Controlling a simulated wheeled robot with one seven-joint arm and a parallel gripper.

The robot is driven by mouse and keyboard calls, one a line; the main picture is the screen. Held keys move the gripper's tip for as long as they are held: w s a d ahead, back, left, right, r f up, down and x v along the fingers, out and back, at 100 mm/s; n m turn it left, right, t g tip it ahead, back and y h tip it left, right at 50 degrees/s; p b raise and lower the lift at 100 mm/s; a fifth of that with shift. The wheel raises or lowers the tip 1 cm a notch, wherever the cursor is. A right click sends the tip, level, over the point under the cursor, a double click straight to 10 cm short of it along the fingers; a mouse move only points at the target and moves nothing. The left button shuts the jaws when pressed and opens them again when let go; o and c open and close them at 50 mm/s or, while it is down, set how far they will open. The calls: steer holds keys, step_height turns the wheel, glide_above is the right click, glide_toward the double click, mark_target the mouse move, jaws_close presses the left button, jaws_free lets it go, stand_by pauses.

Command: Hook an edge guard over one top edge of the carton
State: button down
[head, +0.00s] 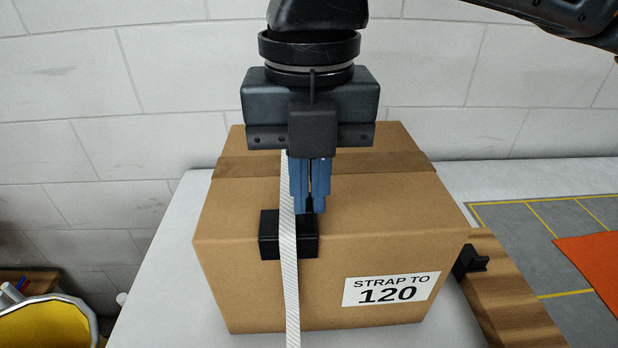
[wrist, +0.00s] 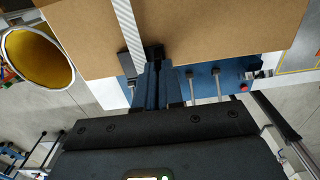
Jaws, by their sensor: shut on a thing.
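The brown carton (head: 390,205) stands closed on a pale tabletop, with a "STRAP TO 120" label on its front face. A black edge guard (head: 305,245) sits at the carton's front top edge, left of the middle; whether it is fully seated cannot be told. My gripper (head: 309,207) points down over this edge, its blue fingers shut on a dark upright part of the guard. A pale ribbed strap (head: 289,285) passes over the guard and hangs down the front. In the wrist view the guard (wrist: 127,64) shows beside my fingers (wrist: 160,88), partly hidden.
Another black guard-like piece (head: 470,261) is by the carton's right side, at a wooden board (head: 510,300). A yellow-lined round container (head: 45,325) stands at lower left. A grey block wall (head: 100,130) is behind. An orange mat (head: 595,258) lies at right.

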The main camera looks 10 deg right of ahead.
stand_by(0.3)
steer(key=c, duration=1.2)
jaws_free()
